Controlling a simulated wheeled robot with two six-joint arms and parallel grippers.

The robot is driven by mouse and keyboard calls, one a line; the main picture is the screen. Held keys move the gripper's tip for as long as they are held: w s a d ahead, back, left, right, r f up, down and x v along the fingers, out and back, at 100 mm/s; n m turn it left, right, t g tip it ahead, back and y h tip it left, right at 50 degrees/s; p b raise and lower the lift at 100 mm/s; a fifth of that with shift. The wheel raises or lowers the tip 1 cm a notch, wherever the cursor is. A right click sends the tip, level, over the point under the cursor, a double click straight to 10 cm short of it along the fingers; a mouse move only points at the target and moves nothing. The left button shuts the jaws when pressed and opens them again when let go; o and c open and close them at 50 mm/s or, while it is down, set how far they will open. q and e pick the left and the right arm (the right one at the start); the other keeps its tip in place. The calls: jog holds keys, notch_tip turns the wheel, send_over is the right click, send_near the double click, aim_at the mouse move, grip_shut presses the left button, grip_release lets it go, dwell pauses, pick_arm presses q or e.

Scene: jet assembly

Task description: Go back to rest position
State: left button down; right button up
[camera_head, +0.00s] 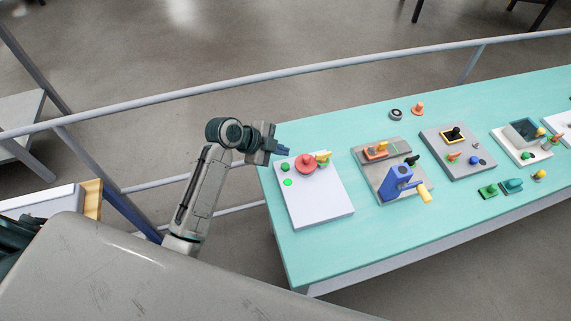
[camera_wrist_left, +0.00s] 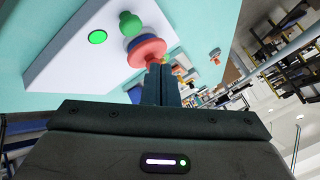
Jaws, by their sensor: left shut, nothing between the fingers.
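My left gripper (camera_head: 281,149) is at the left end of the turquoise table (camera_head: 310,250), just beside the first white board (camera_head: 318,205). Its fingers are shut together with nothing between them, as the left wrist view shows (camera_wrist_left: 160,84). On the white board are a red round part (camera_head: 305,165), a yellow part (camera_head: 323,156) and green pieces (camera_head: 287,182). In the wrist view the red part (camera_wrist_left: 147,50) appears just beyond the fingertips; I cannot tell whether they touch. My right gripper is not in view.
Further right on the table are a grey board with a blue part (camera_head: 396,182), another grey board (camera_head: 458,165) and a white board with a dark panel (camera_head: 523,132). Loose green parts (camera_head: 488,191) lie near the front. A grey rail (camera_head: 300,70) runs behind the table.

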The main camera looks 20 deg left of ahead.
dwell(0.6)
pick_arm(q)
jog(key=s+a+f+n+g+y, duration=0.1)
jog(key=s+a+n+y, duration=0.35)
jog(key=s+n, duration=0.75)
jog(key=s+a+f+n+g+y, duration=0.1)
jog(key=s+a+n+y, duration=0.35)
jog(key=s, duration=1.25)
jog(key=a+f+n+g+h+b, duration=0.1)
jog(key=a+f+b, duration=0.15)
jog(key=f, duration=1.55)
jog(key=a+f+n+g+b, duration=0.1)
jog(key=f+b, duration=0.2)
jog(key=f, duration=1.4)
jog(key=s+f+b, duration=0.2)
jog(key=s+f, duration=0.7)
jog(key=f, duration=0.3)
jog(key=s+a+f+b, duration=0.1)
jog(key=s+f+b, duration=0.1)
jog(key=s+f, duration=0.8)
notch_tip(320, 180, down, 2)
jog(key=shift+s+f+g, duration=0.2)
jog(key=shift+s+g, duration=0.05)
jog(key=shift+g, duration=0.15)
